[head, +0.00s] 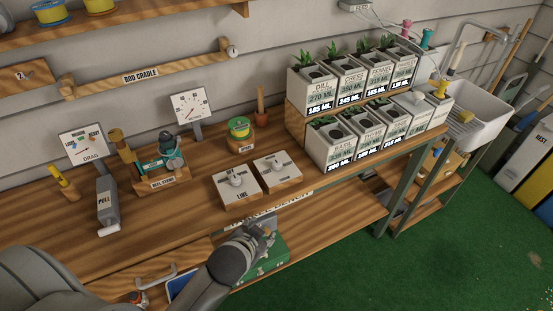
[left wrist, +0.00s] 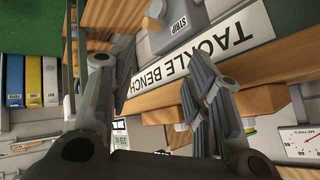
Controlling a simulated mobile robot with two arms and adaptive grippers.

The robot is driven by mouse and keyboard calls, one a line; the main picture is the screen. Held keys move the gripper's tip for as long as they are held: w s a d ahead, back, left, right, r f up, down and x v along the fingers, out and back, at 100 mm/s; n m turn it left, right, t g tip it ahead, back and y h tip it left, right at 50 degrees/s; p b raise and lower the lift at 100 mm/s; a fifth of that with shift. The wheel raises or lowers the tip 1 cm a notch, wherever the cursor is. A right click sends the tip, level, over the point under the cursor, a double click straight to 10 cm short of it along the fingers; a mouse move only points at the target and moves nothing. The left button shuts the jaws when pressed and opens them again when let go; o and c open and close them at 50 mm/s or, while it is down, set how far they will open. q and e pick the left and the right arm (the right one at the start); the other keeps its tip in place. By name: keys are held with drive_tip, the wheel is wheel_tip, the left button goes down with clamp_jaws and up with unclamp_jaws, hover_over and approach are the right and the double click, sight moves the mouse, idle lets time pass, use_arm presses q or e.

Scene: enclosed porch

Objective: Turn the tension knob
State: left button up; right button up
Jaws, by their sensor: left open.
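Two white boxes with round knobs on top sit near the front edge of the bench. One, labelled LINE (head: 237,184), is at left, and the other (head: 278,170) is at right. I cannot read a tension label on either. A teal reel (head: 148,163) sits in a wooden stand marked REEL STAND, left of the boxes. My left gripper (head: 262,233) is in front of the bench edge, below the boxes and apart from them. In the left wrist view its two fingers (left wrist: 160,90) are spread with nothing between them. My right gripper is not in view.
The bench front carries a TACKLE BENCH sign (left wrist: 195,66). A DRAG dial (head: 83,143) and another dial (head: 190,108) stand at the back. Several planters (head: 314,90) fill the right end. Green floor (head: 440,240) is open at right.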

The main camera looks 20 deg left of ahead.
use_arm(q)
drive_tip(key=w+d+r+m+t+h, duration=0.25)
drive_tip(key=w+r+m+t, duration=0.2)
drive_tip(key=w+r, duration=0.45)
drive_tip(key=w+d+r+m+t+h, duration=0.1)
drive_tip(key=w+d+r+m+t, duration=0.3)
drive_tip(key=w+r, duration=0.45)
drive_tip(key=s+d+r+m+g+h, duration=0.1)
drive_tip(key=d+r+m+g+h, duration=0.35)
drive_tip(key=d+m+h, duration=0.4)
drive_tip(key=d+r+m+g+h, duration=0.5)
drive_tip(key=d+m, duration=0.4)
drive_tip(key=m, duration=0.5)
drive_tip(key=m+g+y, duration=0.6)
drive_tip(key=g+y, duration=0.2)
drive_tip(key=y, duration=0.8)
hover_over(277, 163)
wheel_tip(277, 163, down, 8)
drive_tip(key=f, duration=0.1)
wheel_tip(277, 163, down, 8)
drive_tip(key=p, duration=0.3)
drive_tip(key=shift+s+f, duration=0.1)
drive_tip(key=shift+f, duration=0.15)
drive_tip(key=shift+f+p, duration=0.3)
drive_tip(key=shift+f, duration=0.55)
